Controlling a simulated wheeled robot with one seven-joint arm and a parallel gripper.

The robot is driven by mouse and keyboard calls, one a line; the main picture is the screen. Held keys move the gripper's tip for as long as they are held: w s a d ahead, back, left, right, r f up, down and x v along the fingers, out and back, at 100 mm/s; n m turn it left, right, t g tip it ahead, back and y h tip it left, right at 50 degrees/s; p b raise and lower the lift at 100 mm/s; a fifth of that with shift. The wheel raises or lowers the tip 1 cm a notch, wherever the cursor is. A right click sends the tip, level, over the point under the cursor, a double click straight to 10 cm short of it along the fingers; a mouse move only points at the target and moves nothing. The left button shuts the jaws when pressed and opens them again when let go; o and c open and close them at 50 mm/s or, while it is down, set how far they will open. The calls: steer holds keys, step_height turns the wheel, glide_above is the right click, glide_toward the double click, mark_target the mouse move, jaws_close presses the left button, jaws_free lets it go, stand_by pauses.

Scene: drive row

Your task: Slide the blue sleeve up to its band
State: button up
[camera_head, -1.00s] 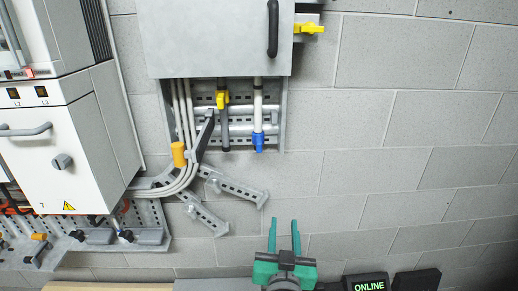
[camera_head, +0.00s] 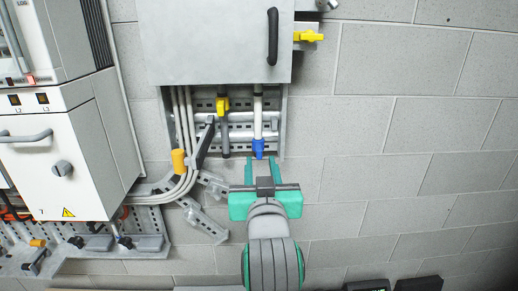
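The blue sleeve (camera_head: 258,147) sits at the lower end of a vertical white rod (camera_head: 258,115) that hangs below the grey cabinet. A band on the rod is too small to make out. My gripper (camera_head: 259,168) is open, its two green fingers pointing up just below the sleeve. The fingertips look close to the sleeve's lower end, one on each side of its line. I cannot tell whether they touch it or how far in front of it they are.
A dark rod with a yellow piece (camera_head: 222,104) hangs left of the white rod. A black slanted lever (camera_head: 205,142) and an orange cylinder (camera_head: 178,161) are further left. The grey cabinet (camera_head: 215,40) is above. The block wall at right is clear.

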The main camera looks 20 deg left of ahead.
mark_target(259, 151)
steer(key=x, duration=0.8)
steer(key=shift+w+a, duration=0.2)
steer(key=shift+w, duration=0.15)
jaws_close()
